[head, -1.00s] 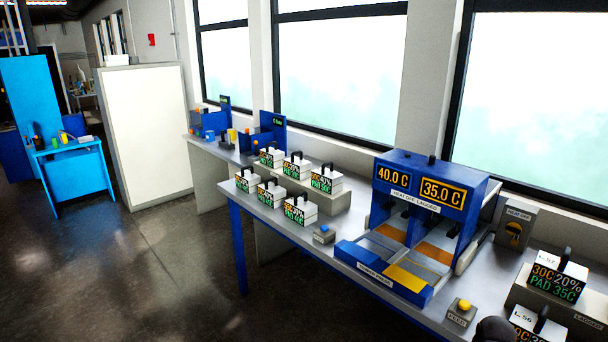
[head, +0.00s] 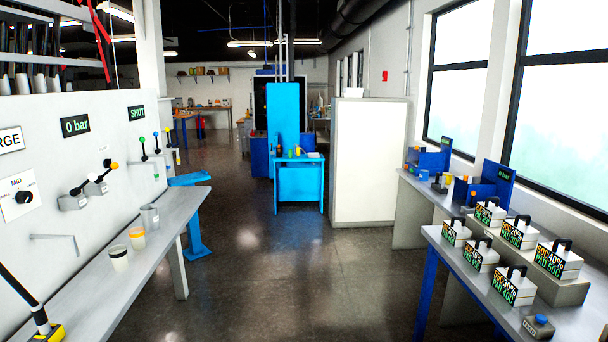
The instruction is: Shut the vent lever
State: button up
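No label in view reads "vent", so I cannot tell which lever is the vent lever. My gripper is not in view.
A black rod with a yellow base (head: 52,333) is at the lower left. The right bench (head: 455,232) holds several labelled blocks. Clear floor (head: 270,265) lies between the benches.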

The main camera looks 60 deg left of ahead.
aim_at(115, 165)
jog(key=u, duration=0.1)
jog(key=k, duration=0.15)
jog(key=u, duration=3)
jog(key=i, duration=0.95)
jog(key=u, duration=0.15)
